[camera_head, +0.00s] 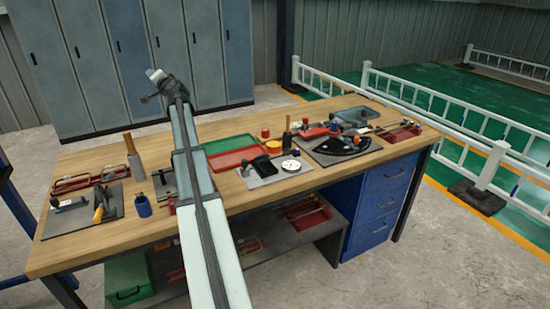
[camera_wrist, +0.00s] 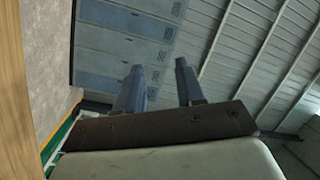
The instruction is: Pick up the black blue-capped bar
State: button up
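I cannot make out a black bar with a blue cap for certain in either view. Thin bars and tools lie on the wooden workbench (camera_head: 75,250), too small in the head view to tell their caps. My gripper (camera_wrist: 159,84) shows two fingers standing apart with nothing between them in the wrist view. In the head view my arm reaches across the bench, and its end is raised high, in front of the lockers and apart from everything on the bench.
A blue cup (camera_head: 142,206) stands left of my arm. Red tray (camera_head: 228,159) and green tray (camera_head: 225,145) lie to its right, near a grey board with a dial (camera_head: 291,165). A red rack with bars (camera_head: 398,132) is at the far right. Blue drawers (camera_head: 375,208) are below.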

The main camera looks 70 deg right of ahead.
jog(key=s+d+f+m+g, duration=0.1)
jog(key=s+d, duration=0.4)
jog(key=s, duration=0.3)
jog(key=s+d+g, duration=0.1)
jog(key=s+d, duration=0.3)
jog(key=s, duration=0.3)
jog(key=s+d+f+m+g, duration=0.1)
jog(key=s+d+g, duration=0.1)
jog(key=s+d, duration=0.45)
jog(key=s+a+f+m+g+y, duration=0.25)
jog(key=s+f+g, duration=0.2)
jog(key=s, duration=0.45)
jog(key=s+a+f+m+g+y, duration=0.25)
jog(key=s+f, duration=0.35)
jog(key=s, duration=0.3)
jog(key=s+a+f+m+g+y, duration=0.1)
jog(key=s+f+m+g+y, duration=0.25)
jog(key=s, duration=0.55)
jog(key=shift+n+h, duration=0.45)
jog(key=shift+n, duration=0.4)
jog(key=x, duration=0.9)
jog(key=shift+w+a+f, duration=0.15)
jog(key=shift+f, duration=0.05)
jog(key=shift+x, duration=2.65)
jog(key=shift+w+r, duration=0.1)
jog(key=shift+w, duration=0.1)
jog(key=shift+c, duration=0.2)
